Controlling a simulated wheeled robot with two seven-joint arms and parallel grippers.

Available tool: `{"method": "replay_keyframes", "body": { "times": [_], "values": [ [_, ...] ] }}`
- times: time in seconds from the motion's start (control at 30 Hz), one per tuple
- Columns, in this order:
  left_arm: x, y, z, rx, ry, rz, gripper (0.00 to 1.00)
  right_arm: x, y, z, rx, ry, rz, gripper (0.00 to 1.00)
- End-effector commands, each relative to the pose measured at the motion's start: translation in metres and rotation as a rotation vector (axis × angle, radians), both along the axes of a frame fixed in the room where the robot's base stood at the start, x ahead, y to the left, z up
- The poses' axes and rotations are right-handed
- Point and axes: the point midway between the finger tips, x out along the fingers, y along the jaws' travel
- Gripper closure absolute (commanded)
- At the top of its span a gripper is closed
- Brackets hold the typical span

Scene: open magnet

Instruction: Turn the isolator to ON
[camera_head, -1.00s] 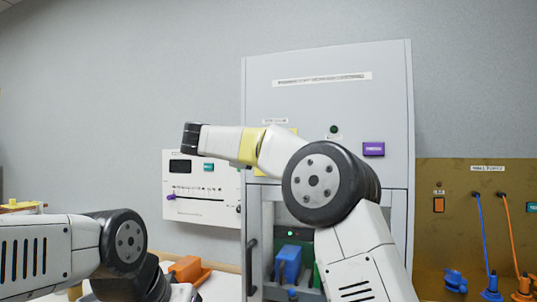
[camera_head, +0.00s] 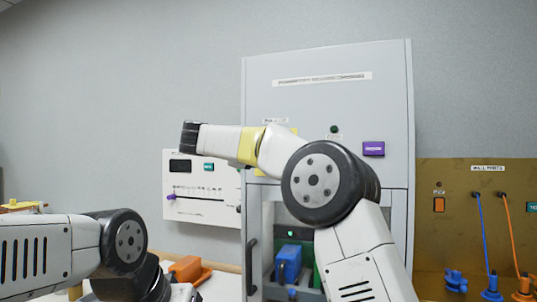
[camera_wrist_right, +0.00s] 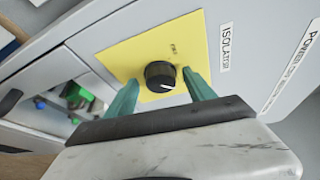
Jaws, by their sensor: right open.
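The isolator knob (camera_wrist_right: 160,78) is black and round with a white pointer line, on a yellow plate (camera_wrist_right: 120,52) in the right wrist view. The line lies on the knob's lower right part. A small dark mark is on the plate above the knob, too small to read. My right gripper (camera_wrist_right: 160,75) is open, with one teal finger on each side of the knob; I cannot tell whether they touch it. In the head view my right arm hides the knob and most of the yellow plate (camera_head: 293,131). My left gripper is not in view.
The isolator is on a tall grey cabinet (camera_head: 390,80) with a purple label (camera_head: 373,149) and a dark round lamp (camera_head: 334,129). A white panel (camera_head: 200,212) is to the left, a brown board (camera_head: 455,235) with cables to the right. An orange object (camera_head: 188,268) lies below left.

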Motion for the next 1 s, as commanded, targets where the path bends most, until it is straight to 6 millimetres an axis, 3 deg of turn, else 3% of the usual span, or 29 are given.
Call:
{"method": "replay_keyframes", "body": {
  "times": [0.43,1.0],
  "values": [
    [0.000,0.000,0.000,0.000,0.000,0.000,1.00,-0.051,0.044,0.007,0.000,0.001,0.002,0.37],
    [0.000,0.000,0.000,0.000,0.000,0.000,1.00,-0.055,0.047,0.009,-0.002,-0.001,0.003,0.37]
  ]
}}
